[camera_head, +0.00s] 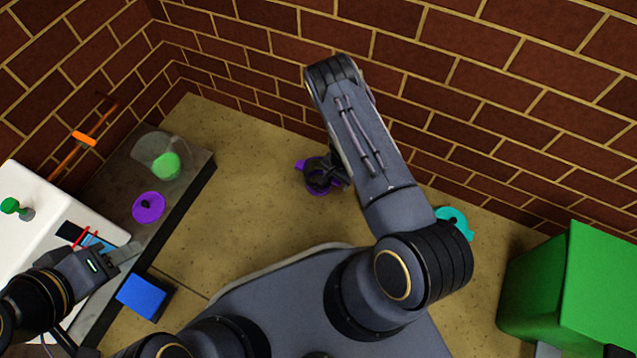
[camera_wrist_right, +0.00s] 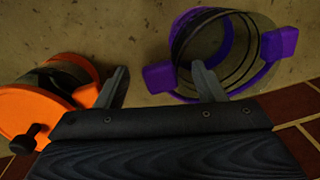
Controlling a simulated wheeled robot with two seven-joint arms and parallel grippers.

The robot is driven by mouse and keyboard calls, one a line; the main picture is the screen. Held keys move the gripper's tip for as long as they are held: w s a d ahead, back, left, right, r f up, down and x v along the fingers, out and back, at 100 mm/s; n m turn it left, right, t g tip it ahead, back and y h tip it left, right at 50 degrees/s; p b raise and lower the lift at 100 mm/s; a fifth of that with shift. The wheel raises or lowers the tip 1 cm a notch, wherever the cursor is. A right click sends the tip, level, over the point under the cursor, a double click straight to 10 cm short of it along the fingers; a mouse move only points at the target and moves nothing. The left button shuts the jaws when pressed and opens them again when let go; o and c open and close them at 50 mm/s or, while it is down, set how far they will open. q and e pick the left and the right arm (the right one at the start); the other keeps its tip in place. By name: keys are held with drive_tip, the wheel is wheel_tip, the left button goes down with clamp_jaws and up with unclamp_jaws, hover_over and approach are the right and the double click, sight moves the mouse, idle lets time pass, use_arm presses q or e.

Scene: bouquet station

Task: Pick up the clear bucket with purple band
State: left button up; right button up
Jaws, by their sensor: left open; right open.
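The clear bucket with purple band (camera_wrist_right: 272,72) stands on the floor, with a purple handle tab on each side. In the head view the bucket (camera_head: 299,165) is partly hidden by my right arm and gripper. My right gripper (camera_wrist_right: 162,80) is open and empty. In the right wrist view one finger overlaps the near side of the band, beside the left tab; I cannot tell if it touches. In the head view my right gripper (camera_head: 328,174) is small and dark over the bucket. My left gripper (camera_head: 122,253) is open, near the counter at left.
An orange bucket-like object (camera_wrist_right: 30,108) with dark parts is close to the other right finger. A teal object (camera_head: 455,222) lies by the brick wall. A green box (camera_head: 570,290) stands at right. The counter (camera_head: 200,172) at left holds a purple disc (camera_head: 148,207) and a clear container (camera_head: 148,148).

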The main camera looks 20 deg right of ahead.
drive_tip(key=shift+f, duration=0.8)
drive_tip(key=shift+c, duration=0.4)
drive_tip(key=c, duration=1.2)
